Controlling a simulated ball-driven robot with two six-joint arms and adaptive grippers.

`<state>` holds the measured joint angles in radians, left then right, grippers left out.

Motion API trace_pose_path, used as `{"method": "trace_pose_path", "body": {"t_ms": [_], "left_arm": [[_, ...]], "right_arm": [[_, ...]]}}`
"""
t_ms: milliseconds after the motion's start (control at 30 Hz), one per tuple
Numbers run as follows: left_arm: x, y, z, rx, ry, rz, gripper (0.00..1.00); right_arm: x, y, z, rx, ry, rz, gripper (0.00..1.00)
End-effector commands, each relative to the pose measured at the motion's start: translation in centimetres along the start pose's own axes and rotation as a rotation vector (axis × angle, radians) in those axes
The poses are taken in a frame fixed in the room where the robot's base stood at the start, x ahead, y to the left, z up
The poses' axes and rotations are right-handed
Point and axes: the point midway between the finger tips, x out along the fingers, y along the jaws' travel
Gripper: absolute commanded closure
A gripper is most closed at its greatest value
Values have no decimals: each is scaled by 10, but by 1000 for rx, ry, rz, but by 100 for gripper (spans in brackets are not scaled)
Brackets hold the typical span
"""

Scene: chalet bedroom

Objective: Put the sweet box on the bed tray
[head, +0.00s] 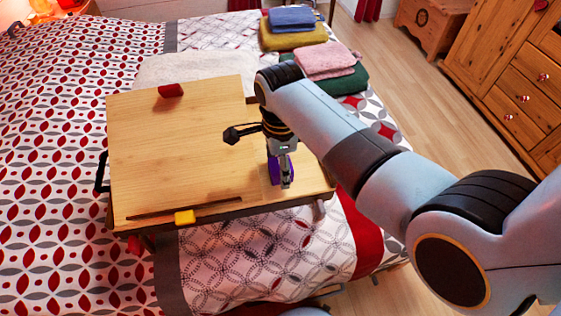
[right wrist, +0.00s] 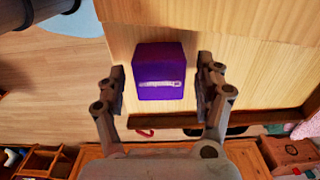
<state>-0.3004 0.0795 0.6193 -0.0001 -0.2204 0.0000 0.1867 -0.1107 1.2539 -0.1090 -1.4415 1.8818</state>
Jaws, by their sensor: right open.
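The sweet box looks to be the purple box with a pale printed strip (right wrist: 158,72). It rests on the wooden top of the bed tray (head: 170,150), near the tray's right front corner. In the head view only a purple part of the box (head: 272,165) shows beside my right gripper (head: 285,182), which hides the rest. In the right wrist view my right gripper (right wrist: 161,84) is open, one finger on each side of the box, with gaps between fingers and box. My left gripper is not in view.
A red object (head: 171,90) lies at the tray's far edge and a yellow block (head: 185,217) sits at its near ledge. The tray stands on the patterned bed (head: 50,150). Folded towels (head: 328,60) lie behind my right arm. The tray's middle is clear.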

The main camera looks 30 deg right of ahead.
Motion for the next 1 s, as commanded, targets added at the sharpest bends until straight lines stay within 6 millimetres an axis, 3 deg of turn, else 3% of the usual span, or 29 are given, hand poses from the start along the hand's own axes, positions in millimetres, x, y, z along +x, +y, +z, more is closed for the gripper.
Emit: {"method": "trace_pose_path", "body": {"t_ms": [167, 633, 800, 1000], "left_arm": [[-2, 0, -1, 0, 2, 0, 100], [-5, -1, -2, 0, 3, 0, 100], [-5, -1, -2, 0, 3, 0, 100], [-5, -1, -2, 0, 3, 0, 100]], "right_arm": [[-11, -1, 0, 0, -1, -3, 30], [-106, -1, 1, -1, -2, -3, 30], [-121, 0, 0, 0, 0, 0, 30], [-123, 0, 0, 0, 0, 0, 30]]}}
